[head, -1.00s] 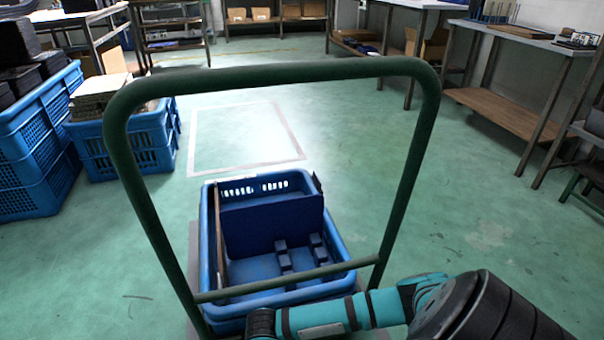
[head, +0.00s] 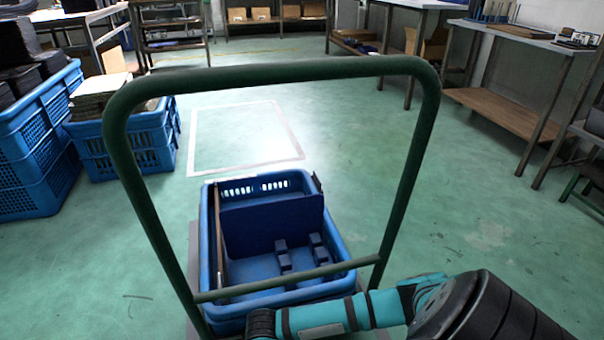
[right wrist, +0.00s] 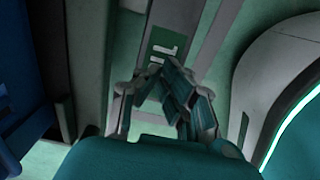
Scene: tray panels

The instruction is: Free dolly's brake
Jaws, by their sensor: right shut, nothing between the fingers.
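The dolly shows in the head view as a green tubular handle (head: 275,75) with a crossbar and a grey deck (head: 194,262) under a blue crate. In the right wrist view my right gripper (right wrist: 168,75) is shut and empty. Its fingertips are close to a small green plate with white marks (right wrist: 158,52) on a grey strip; I cannot tell if they touch. I cannot clearly make out the brake. My left gripper is not in view.
The blue crate (head: 340,240) on the dolly holds a dark blue panel (head: 272,224) and small blue blocks. A white floor outline (head: 191,140) lies ahead on clear green floor. Blue crates (head: 150,150) stand at left, and a workbench (head: 525,38) at right.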

